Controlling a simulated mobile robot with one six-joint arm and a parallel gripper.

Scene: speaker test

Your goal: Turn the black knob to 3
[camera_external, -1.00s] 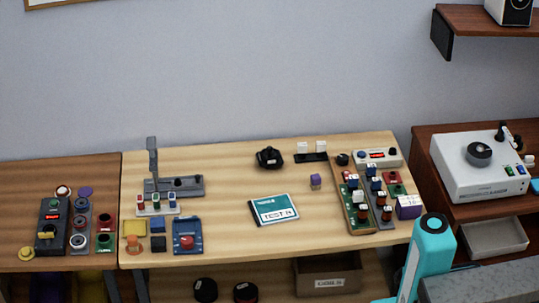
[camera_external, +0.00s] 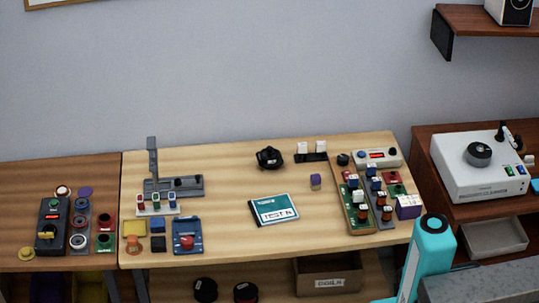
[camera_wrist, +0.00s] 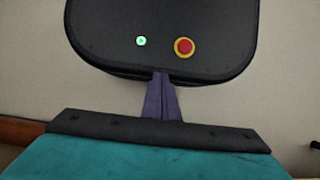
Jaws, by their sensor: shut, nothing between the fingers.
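A black knob-like piece (camera_external: 269,158) on a dark base sits at the back middle of the light wooden table, in the external view. A smaller black knob (camera_external: 343,159) stands to its right, beside a white box with a red display. A large dark dial (camera_external: 478,153) sits on a white machine at the right. I cannot tell which one is the task's knob, and no number 3 is legible. My gripper (camera_wrist: 162,78) shows in the wrist view, its two fingers shut together and empty. No knob shows in that view. My gripper is out of the external view.
A booklet (camera_external: 274,208) lies mid-table. Button and switch boards (camera_external: 356,208) crowd the table's right side. More button boxes (camera_external: 53,226) and a grey lever stand (camera_external: 174,187) are at the left. A shelf (camera_external: 485,20) juts out upper right. My teal arm link is at lower right.

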